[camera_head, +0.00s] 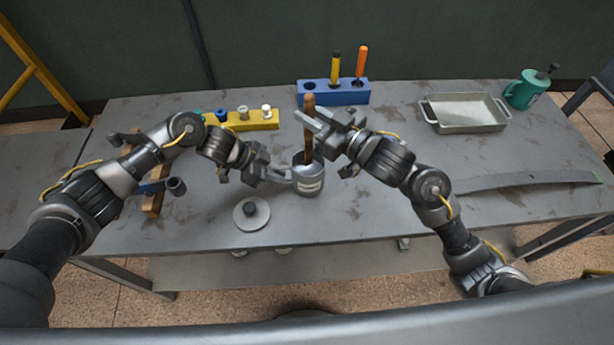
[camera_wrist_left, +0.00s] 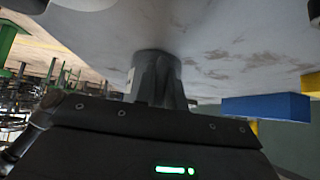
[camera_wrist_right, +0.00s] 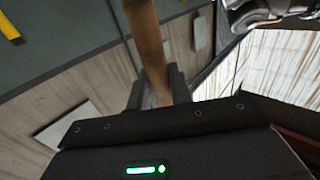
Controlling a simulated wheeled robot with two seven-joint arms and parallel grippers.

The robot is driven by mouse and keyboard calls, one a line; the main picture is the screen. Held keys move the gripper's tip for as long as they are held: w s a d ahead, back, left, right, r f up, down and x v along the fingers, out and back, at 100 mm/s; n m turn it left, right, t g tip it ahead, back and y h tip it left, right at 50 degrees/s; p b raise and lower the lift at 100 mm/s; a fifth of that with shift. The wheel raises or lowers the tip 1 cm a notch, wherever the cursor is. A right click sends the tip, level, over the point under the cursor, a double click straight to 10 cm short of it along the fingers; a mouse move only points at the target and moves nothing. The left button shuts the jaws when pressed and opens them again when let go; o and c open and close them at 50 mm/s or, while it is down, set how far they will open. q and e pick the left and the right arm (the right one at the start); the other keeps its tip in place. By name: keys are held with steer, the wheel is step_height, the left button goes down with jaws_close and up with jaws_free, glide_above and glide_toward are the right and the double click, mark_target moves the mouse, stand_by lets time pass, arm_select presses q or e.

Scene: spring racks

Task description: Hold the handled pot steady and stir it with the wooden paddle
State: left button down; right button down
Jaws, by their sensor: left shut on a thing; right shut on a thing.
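The grey pot (camera_head: 309,186) with a pale label stands upright near the middle of the table. My left gripper (camera_head: 286,176) is shut on its handle at the pot's left side. In the left wrist view the pot (camera_wrist_left: 172,62) shows just beyond the fingers (camera_wrist_left: 157,84). The wooden paddle (camera_head: 308,147) stands nearly upright with its lower end inside the pot, hidden by the wall. My right gripper (camera_head: 314,123) is shut on the paddle's shaft above the rim. The right wrist view shows the shaft (camera_wrist_right: 147,38) between the fingers (camera_wrist_right: 158,90).
A round lid (camera_head: 251,214) lies front left of the pot. Behind stand a yellow rack (camera_head: 252,123) and a blue rack (camera_head: 342,97) with tools. A metal tray (camera_head: 465,125), green can (camera_head: 524,90) and flat grey strip (camera_head: 525,182) lie right.

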mark_target(311, 97)
steer(key=shift+r, duration=3)
arm_select(q)
steer(key=c, duration=1.4)
jaws_free()
steer(key=v, duration=1.2)
